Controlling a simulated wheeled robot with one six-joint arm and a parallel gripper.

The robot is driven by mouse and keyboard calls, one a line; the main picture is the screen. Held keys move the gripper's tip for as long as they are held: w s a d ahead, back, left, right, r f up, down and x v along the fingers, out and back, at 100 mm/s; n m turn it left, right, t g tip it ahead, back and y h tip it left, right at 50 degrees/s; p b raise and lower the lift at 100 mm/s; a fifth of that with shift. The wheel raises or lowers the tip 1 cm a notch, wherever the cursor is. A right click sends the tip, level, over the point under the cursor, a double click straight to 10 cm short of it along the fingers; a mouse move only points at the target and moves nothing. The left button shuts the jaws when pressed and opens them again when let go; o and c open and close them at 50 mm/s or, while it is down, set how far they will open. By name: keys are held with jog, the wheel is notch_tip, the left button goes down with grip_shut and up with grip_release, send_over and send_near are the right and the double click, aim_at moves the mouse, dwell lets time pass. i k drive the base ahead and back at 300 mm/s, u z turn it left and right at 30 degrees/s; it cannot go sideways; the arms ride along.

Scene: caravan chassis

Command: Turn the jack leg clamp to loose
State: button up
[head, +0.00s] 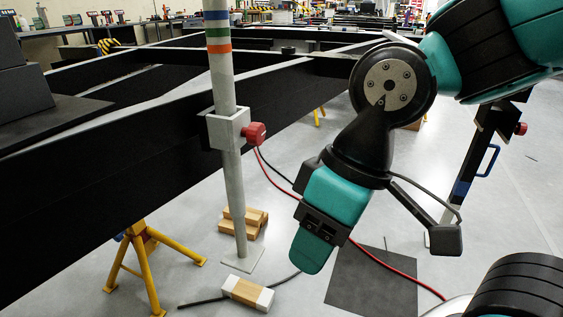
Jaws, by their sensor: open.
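The jack leg (228,175) is a grey upright tube with blue, green and orange bands near its top and a flat foot plate (243,260) low down, near the floor. Its clamp (226,129) is a grey block around the tube, beside the black chassis beam. A red knob or handle (254,134) sticks out from the clamp's right side. My gripper (311,250) hangs to the right of the leg and lower than the clamp, pointing down. It is open, apart from the clamp, with nothing seen in it; its fingers are hard to make out.
Black chassis beams (100,170) run across the left and back. A yellow stand (145,262) supports the near beam. Wooden blocks (243,222) and a white-ended block (247,293) lie by the leg. A red cable (372,259) and a dark mat (372,285) are on the floor.

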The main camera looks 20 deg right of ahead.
aim_at(255, 134)
jog(key=u, duration=0.2)
jog(key=k, duration=0.35)
jog(key=z, duration=0.95)
jog(key=i, duration=0.7)
